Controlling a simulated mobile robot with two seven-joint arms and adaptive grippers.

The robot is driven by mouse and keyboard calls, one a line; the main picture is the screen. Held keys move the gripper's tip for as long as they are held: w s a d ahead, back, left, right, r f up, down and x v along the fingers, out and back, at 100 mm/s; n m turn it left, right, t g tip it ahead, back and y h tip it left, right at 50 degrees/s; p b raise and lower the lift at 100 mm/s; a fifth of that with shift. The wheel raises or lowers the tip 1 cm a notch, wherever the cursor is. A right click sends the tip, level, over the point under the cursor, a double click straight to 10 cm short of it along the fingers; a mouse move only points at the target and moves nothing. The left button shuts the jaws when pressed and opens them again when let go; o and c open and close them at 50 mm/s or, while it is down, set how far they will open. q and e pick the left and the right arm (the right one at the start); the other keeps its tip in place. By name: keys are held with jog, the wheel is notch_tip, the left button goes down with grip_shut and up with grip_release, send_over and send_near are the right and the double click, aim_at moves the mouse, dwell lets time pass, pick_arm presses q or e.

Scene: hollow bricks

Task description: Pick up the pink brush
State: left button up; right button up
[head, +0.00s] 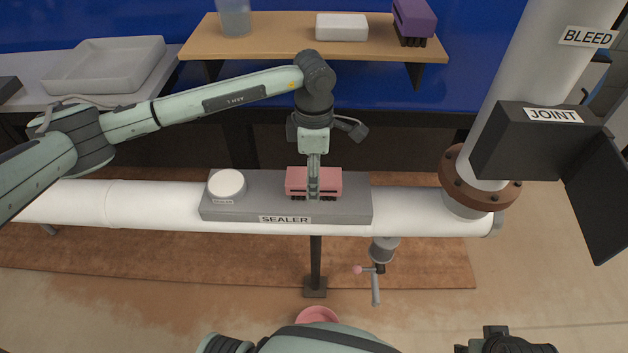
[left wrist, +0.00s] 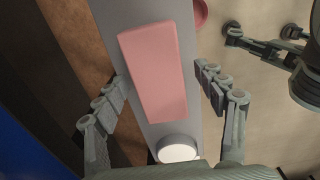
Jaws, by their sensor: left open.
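The pink brush (head: 297,179) rests on the grey tray labelled SEALER, with its dark bristles down. My left gripper (head: 314,193) reaches down over the middle of the brush from behind. In the left wrist view the brush (left wrist: 153,70) shows as a long pink block between the two spread fingers of my left gripper (left wrist: 160,80). The fingers stand on either side with a gap to each long side. My right gripper (left wrist: 264,42) shows at the upper right of the left wrist view, apart from the brush; its jaw opening is unclear.
The grey SEALER tray (head: 355,207) sits on the white pipe (head: 420,205) and also holds a white round lid (head: 227,184). A brown flange (head: 453,185) and dark JOINT box (head: 520,145) stand right. A shelf (head: 270,45) holds a white block and purple brush.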

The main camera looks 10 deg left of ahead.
pick_arm(q)
jog(key=shift+f, duration=0.75)
jog(key=shift+w, duration=0.1)
jog(key=c, duration=1.3)
pick_arm(e)
jog(key=shift+w+d, duration=0.15)
jog(key=shift+w, duration=0.15)
pick_arm(q)
jog(key=shift+r, duration=0.15)
jog(key=shift+c, duration=0.2)
notch_tip(320, 180, up, 4)
jog(key=shift+f, duration=0.1)
jog(key=s+a+r, duration=0.2)
jog(key=s+r, duration=0.1)
jog(key=s, duration=0.2)
jog(key=s+a+r+b, duration=0.1)
jog(key=s+a+r, duration=0.2)
jog(key=s+r, duration=0.1)
jog(key=shift+s, duration=0.8)
pick_arm(e)
jog(key=shift+s+d+r, duration=0.1)
jog(key=shift+s+r, duration=0.15)
jog(key=shift+r, duration=0.3)
jog(key=shift+s+r, duration=0.2)
jog(key=shift+r, duration=0.3)
